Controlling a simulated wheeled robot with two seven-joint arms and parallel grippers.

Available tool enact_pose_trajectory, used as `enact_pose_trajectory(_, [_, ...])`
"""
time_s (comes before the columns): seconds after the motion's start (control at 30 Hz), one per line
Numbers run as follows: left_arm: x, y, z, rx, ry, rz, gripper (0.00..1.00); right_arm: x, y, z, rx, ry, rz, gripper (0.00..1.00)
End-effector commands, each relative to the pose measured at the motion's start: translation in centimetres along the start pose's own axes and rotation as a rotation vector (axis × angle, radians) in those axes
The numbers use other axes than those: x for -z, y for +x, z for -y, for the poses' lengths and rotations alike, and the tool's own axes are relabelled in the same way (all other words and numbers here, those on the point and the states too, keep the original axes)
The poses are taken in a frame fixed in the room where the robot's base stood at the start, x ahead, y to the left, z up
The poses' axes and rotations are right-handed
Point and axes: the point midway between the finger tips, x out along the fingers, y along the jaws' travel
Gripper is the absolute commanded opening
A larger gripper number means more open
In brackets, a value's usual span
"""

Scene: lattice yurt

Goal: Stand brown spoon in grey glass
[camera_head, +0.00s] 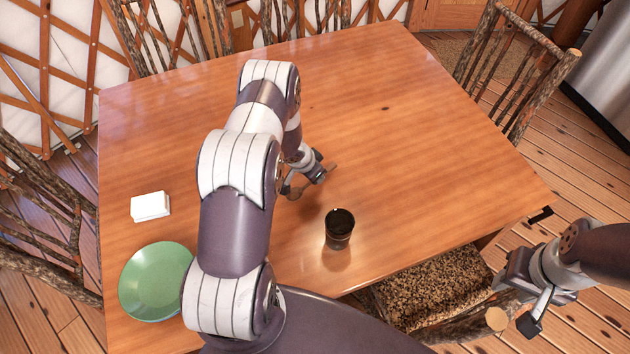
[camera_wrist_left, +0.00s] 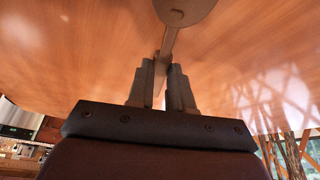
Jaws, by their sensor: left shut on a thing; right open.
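The brown spoon (camera_head: 296,191) is held by my left gripper (camera_head: 318,172) over the middle of the table. In the left wrist view the gripper's fingers (camera_wrist_left: 162,85) are shut on the spoon's handle, and the round bowl of the spoon (camera_wrist_left: 185,9) sticks out beyond them. The grey glass (camera_head: 339,229) is dark and stands upright on the table, below and to the right of the left gripper and apart from the spoon. My right gripper (camera_head: 512,303) is open and empty, off the table's right front edge.
A green plate (camera_head: 155,282) and a small white block-like item (camera_head: 150,206) lie on the left of the wooden table (camera_head: 400,110). The table's back and right are clear. A chair with a speckled seat (camera_head: 430,285) stands at the front edge; other chairs surround the table.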

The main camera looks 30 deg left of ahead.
Motion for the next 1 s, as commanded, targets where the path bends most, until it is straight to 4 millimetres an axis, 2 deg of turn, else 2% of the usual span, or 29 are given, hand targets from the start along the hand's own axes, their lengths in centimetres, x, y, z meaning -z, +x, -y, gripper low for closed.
enact_pose_trajectory(0.03, [-0.5,1.0,-0.1,-0.001,-0.001,0.002,0.00,0.0,0.1,0.0,0.000,0.000,0.000,0.41])
enact_pose_trajectory(0.13, [-0.9,2.1,0.0,0.000,0.000,0.000,0.00,0.0,0.1,0.0,0.000,0.000,0.000,0.41])
enact_pose_trajectory(0.5, [-1.1,2.6,0.0,0.000,-0.001,0.001,0.00,-0.1,0.4,0.0,0.000,0.000,0.000,0.41])
enact_pose_trajectory(0.53, [-1.0,2.5,0.0,0.000,-0.001,0.000,0.30,0.0,0.3,0.0,0.000,0.000,0.000,0.41])
enact_pose_trajectory(0.6, [-1.0,2.5,0.0,0.000,-0.001,0.000,0.46,0.0,0.3,0.0,0.000,0.000,0.000,0.41])
enact_pose_trajectory(0.87, [-1.0,2.4,0.0,0.001,-0.001,0.000,0.46,0.0,0.2,0.0,0.000,0.000,0.000,0.41])
enact_pose_trajectory(1.0, [-0.8,1.3,0.1,0.002,-0.001,-0.001,0.46,0.0,0.1,0.0,0.000,0.000,0.000,0.41])
